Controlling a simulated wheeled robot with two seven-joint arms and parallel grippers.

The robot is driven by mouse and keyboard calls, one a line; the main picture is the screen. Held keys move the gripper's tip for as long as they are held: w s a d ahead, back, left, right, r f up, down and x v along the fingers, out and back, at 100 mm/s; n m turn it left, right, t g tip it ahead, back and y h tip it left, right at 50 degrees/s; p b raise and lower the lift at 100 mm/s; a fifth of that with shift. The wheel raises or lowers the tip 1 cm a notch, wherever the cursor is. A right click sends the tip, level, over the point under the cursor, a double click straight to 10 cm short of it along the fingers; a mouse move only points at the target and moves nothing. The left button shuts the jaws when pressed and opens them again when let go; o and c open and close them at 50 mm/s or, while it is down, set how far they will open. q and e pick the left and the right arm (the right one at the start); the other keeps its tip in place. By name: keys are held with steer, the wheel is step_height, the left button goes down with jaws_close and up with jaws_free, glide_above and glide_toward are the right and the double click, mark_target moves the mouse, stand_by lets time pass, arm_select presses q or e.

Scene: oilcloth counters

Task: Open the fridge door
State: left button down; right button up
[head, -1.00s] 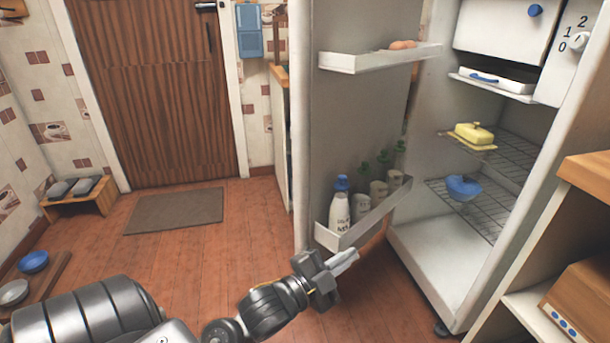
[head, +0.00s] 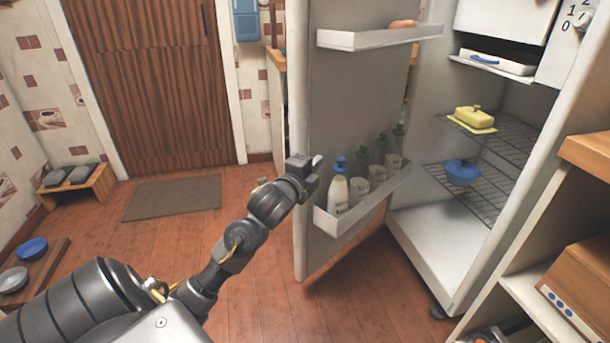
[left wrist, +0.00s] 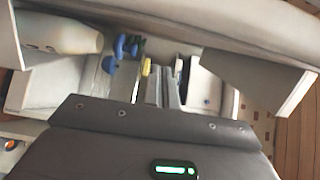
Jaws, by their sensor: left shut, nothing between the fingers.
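The fridge door (head: 345,110) stands wide open, with its inner face and shelves turned toward me. The fridge interior (head: 425,235) is exposed to the right of it. My left gripper (head: 316,168) is shut and empty, at the inner face of the door near its free edge, just left of the milk bottle and above the lower door shelf (head: 335,225). I cannot tell whether it touches the door. In the left wrist view the closed fingers (left wrist: 168,85) point toward the fridge inside. My right gripper is not in view.
The lower door shelf holds a milk bottle (head: 337,190) and several green-topped bottles. A yellow butter dish (head: 474,118) and a blue pot (head: 461,172) sit on wire racks. A wooden shelf unit (head: 598,150) stands at right.

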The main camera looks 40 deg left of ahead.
arm_select(q)
steer(key=shift+w+a, duration=0.4)
steer(key=shift+a, duration=0.3)
steer(key=shift+w+a, duration=0.35)
steer(key=shift+a, duration=0.4)
steer(key=shift+w+a, duration=0.4)
steer(key=shift+a, duration=0.3)
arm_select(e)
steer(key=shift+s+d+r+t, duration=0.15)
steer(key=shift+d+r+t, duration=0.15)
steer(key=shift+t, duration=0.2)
